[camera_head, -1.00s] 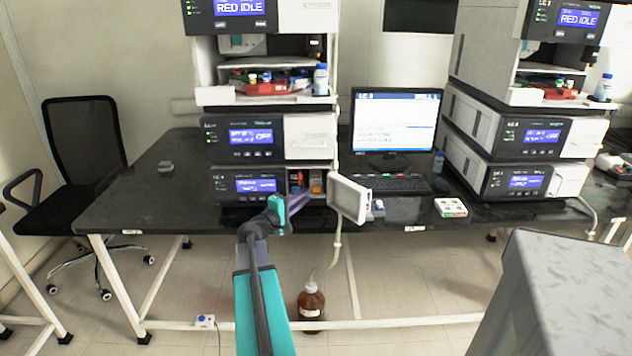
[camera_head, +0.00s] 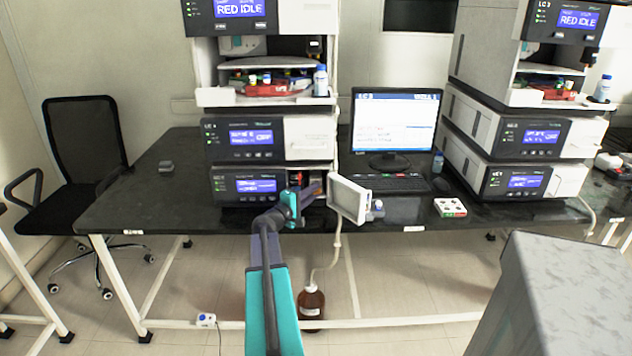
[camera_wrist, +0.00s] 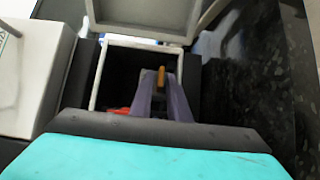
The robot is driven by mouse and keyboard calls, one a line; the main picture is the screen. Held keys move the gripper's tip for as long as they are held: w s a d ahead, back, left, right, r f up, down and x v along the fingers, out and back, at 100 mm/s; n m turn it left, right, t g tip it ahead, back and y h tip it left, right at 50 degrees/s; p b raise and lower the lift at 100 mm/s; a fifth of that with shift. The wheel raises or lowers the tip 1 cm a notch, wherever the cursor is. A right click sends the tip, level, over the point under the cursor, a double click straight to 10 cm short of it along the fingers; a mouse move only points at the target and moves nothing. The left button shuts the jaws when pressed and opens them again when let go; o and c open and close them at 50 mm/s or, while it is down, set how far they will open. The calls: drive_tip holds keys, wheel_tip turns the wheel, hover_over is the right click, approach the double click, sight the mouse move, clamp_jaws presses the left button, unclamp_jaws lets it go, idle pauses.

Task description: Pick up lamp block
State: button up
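An orange block (camera_wrist: 161,76), which looks like the lamp block, shows as a narrow strip inside the open compartment of the lowest module in the stack. My gripper (camera_wrist: 160,84) has its purple fingers inside that compartment, one on each side of the strip. The fingers are apart, but whether they touch the block is not clear. In the head view my gripper (camera_head: 312,190) is at the compartment opening, and my arm hides most of the inside, including the orange block.
A pale open door (camera_head: 349,199) stands just right of my gripper. A red part (camera_wrist: 121,110) lies left of the fingers. The lower module (camera_head: 248,186) borders the opening on the left. A white tray (camera_head: 450,207) and a keyboard (camera_head: 389,184) are further right. The left tabletop is mostly clear.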

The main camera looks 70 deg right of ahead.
idle(0.4)
clamp_jaws()
drive_tip(key=shift+r, duration=0.15)
drive_tip(key=shift+r, duration=0.85)
drive_tip(key=shift+s+a+r, duration=0.1)
drive_tip(key=shift+a+r, duration=0.15)
drive_tip(key=shift+r, duration=0.55)
drive_tip(key=s+a, duration=0.4)
drive_tip(key=a, duration=0.7)
drive_tip(key=shift+s+a+r, duration=0.15)
drive_tip(key=shift+s, duration=0.05)
